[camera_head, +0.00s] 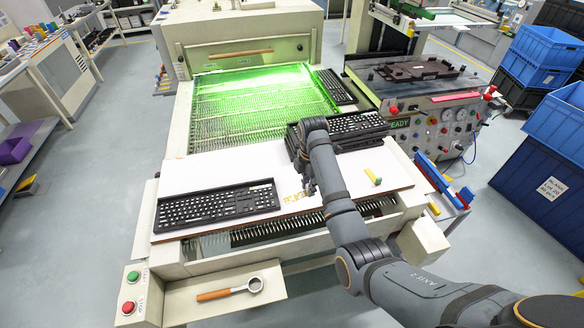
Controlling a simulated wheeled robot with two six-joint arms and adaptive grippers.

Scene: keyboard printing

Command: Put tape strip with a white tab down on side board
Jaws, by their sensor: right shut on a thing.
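My right gripper (309,188) is low over the white board (222,165), near its front edge and right of the middle. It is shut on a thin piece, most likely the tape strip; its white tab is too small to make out. Small yellow strips (294,197) show on the board just left of the fingertips. I cannot tell whether one of them is the held strip. A yellow-green piece (372,176) sits on the right part of the board. My left gripper is not in view.
A black keyboard (218,205) lies on the board's left part. Another keyboard (350,128) lies behind my right arm, by the green-lit mesh conveyor (250,100). A wooden-handled tool (230,289) lies on the lower front shelf. Blue crates (545,150) stand at right.

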